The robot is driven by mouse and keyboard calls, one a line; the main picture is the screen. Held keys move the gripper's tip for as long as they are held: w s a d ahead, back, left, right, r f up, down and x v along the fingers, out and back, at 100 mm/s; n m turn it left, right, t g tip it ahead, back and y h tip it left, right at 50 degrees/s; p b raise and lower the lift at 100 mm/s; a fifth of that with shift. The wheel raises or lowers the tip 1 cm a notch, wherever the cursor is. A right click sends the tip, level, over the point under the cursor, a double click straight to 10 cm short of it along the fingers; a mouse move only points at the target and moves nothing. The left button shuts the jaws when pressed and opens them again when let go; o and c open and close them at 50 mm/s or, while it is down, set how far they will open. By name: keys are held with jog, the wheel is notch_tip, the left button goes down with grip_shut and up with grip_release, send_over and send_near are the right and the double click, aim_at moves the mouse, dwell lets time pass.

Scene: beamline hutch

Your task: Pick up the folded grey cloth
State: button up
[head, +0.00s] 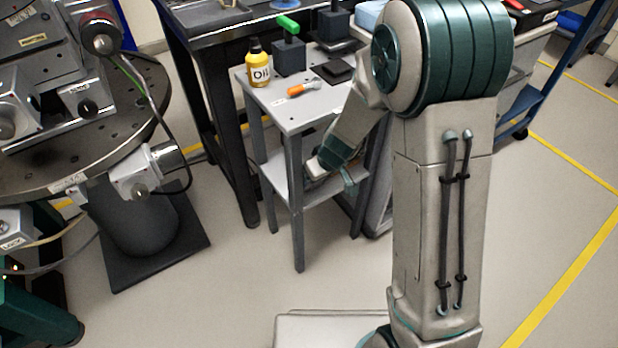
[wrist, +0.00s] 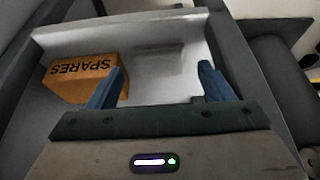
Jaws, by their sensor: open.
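My gripper (wrist: 165,80) is open, its two blue fingers apart with nothing between them. In the wrist view it reaches over a pale shelf surface (wrist: 145,95). A flat, faint grey patch (wrist: 160,48) lies on the shelf beyond the fingertips; it may be the folded grey cloth, but its edges are too unclear to be sure. In the head view, my arm goes down beside the small grey table (head: 310,115) to its lower shelf (head: 275,178), and the fingers are hard to make out. No cloth shows clearly there.
An orange-brown SPARES box (wrist: 85,78) stands by the left finger. On the tabletop are a yellow oil bottle (head: 258,68), a green-handled block (head: 288,55), an orange marker (head: 304,88) and a dark flat pad (head: 335,71). Table legs (head: 296,220) flank the lower shelf.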

aim_at(315, 189)
jog(key=b+x, duration=0.2)
jog(key=x, duration=0.3)
jog(key=shift+f, duration=0.1)
jog(key=c, duration=0.8)
jog(key=shift+r, duration=0.3)
